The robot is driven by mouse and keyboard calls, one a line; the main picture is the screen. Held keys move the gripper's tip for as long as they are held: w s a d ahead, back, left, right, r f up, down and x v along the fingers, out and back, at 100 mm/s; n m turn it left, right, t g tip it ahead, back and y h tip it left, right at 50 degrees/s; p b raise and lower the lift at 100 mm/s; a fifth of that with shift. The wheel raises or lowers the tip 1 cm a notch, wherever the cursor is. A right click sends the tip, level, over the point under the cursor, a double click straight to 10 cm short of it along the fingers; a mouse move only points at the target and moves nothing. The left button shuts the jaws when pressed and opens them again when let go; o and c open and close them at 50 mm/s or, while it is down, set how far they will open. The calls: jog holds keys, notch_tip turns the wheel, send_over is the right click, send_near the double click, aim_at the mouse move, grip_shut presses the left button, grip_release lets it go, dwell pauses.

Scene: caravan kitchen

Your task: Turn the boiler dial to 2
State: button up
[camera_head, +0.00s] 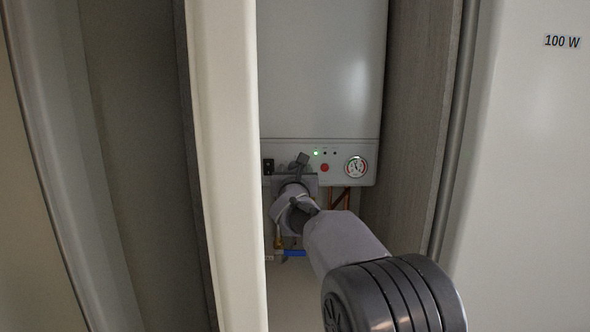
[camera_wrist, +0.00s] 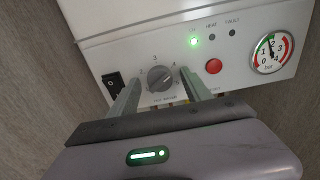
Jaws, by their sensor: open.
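The boiler dial (camera_wrist: 161,79) is a round grey knob on the white boiler's front panel, with small numbers around its upper side. A 3 stands above it and a 4 at its upper right. Its pointer seems to lean up and right toward the 4, but the mark is small. My gripper (camera_wrist: 160,76) is open, with one finger on each side of the dial; I cannot tell whether they touch it.
A black switch (camera_wrist: 114,87) is left of the dial. A red button (camera_wrist: 214,66), indicator lights with one lit green (camera_wrist: 194,42), and a pressure gauge (camera_wrist: 272,53) are to the right. Cupboard walls (camera_head: 414,120) and a cream door edge (camera_head: 226,150) flank the boiler closely. Pipes run below.

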jog(key=shift+c, duration=0.3)
grip_shut()
